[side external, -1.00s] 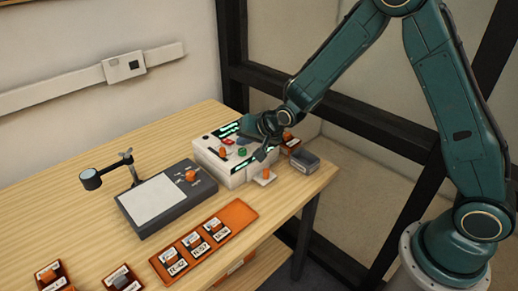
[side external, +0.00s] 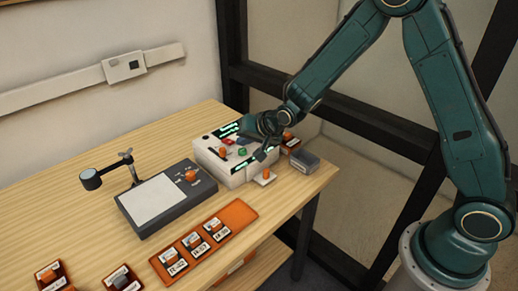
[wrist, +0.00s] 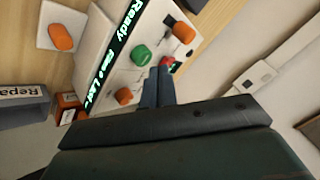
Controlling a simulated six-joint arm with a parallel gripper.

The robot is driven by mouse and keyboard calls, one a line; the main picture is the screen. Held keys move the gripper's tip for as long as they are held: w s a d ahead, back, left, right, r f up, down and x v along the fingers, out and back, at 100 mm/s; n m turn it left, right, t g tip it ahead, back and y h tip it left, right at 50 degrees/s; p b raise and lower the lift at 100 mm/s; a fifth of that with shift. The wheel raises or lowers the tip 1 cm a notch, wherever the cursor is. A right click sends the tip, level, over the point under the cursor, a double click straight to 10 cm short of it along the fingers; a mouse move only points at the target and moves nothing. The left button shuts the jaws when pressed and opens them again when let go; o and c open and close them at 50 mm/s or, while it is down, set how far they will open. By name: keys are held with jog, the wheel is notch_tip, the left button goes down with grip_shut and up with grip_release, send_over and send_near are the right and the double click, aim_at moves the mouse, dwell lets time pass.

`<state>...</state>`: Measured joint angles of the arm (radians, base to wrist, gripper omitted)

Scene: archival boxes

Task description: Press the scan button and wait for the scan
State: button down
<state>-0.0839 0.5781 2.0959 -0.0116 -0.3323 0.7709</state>
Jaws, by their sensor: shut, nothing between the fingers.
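The white scanner box (side external: 228,175) stands at the table's far right end. Its top carries a red button (side external: 228,141), a green button (side external: 242,152) and orange knobs (side external: 222,152). My gripper (side external: 246,138) is low over the box's top, shut and empty. In the wrist view its closed fingertips (wrist: 164,72) are at the red button (wrist: 168,61) and partly cover it; I cannot tell whether they touch. The green button (wrist: 141,55) is beside them. A lit front display (wrist: 125,30) reads "Ready" above smaller text. Another lit display (side external: 227,129) shows on the box's top.
A dark grey panel with a white plate (side external: 153,201) and a lamp (side external: 91,180) stand to the left. An orange tray (side external: 240,211) holds labelled pieces in front.

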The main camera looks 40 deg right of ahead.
aim_at(245, 156)
jog(key=shift+f, duration=0.2)
jog(key=shift+f, duration=0.25)
jog(key=shift+f, duration=0.45)
dwell(1.0)
jog(key=shift+r, duration=0.9)
dwell(0.4)
jog(key=shift+r, duration=2.5)
dwell(1.4)
